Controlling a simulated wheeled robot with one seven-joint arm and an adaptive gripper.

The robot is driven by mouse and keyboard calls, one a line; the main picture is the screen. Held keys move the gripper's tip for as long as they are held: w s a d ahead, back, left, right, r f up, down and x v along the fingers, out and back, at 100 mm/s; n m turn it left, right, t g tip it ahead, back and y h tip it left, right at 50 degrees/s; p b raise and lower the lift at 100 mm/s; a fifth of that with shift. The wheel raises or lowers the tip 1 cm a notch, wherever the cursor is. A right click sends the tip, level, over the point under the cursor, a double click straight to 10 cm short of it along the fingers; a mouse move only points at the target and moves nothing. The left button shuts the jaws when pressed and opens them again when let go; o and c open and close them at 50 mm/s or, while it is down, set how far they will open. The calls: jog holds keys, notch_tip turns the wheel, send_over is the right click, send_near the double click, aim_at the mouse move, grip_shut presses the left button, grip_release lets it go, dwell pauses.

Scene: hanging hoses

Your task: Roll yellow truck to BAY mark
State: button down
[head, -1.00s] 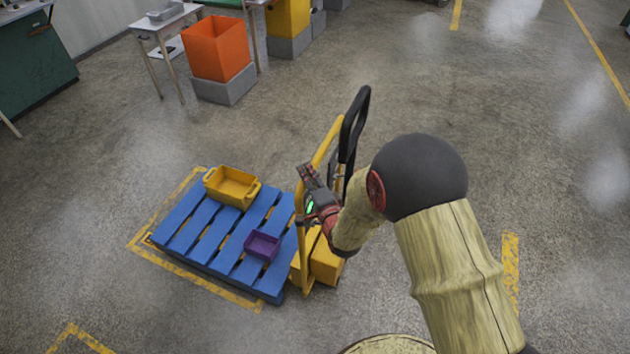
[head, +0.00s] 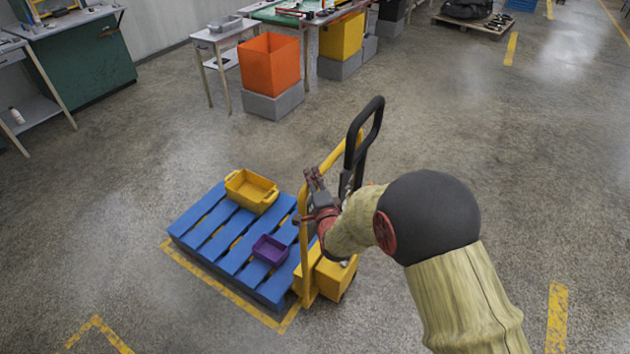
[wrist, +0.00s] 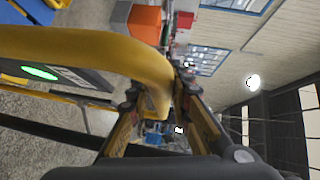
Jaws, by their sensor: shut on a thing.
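The yellow truck (head: 306,262) stands at centre, with a tall yellow frame and a black loop handle (head: 362,140). A blue slatted pallet (head: 208,232) lies on it, bearing a yellow bin (head: 251,190) and a small purple bin (head: 270,250). My gripper (head: 314,190) is at the upright frame and shut on the truck. In the wrist view a thick yellow bar (wrist: 85,42) crosses close by; the exact grip is partly hidden. A yellow floor outline (head: 218,285) shows along the pallet's near side; the pallet hides the rest. I can read no BAY lettering.
An orange bin (head: 270,62) on a grey block, a small table (head: 222,40) and a green cabinet (head: 85,62) stand behind. Another yellow floor corner (head: 97,323) shows at lower left. Open concrete floor lies left and right of the truck.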

jog(key=c, duration=1.7)
grip_release()
jog(key=shift+o, duration=0.4)
jog(key=shift+s, duration=0.1)
jog(key=v, duration=1.2)
jog(key=shift+d, duration=0.1)
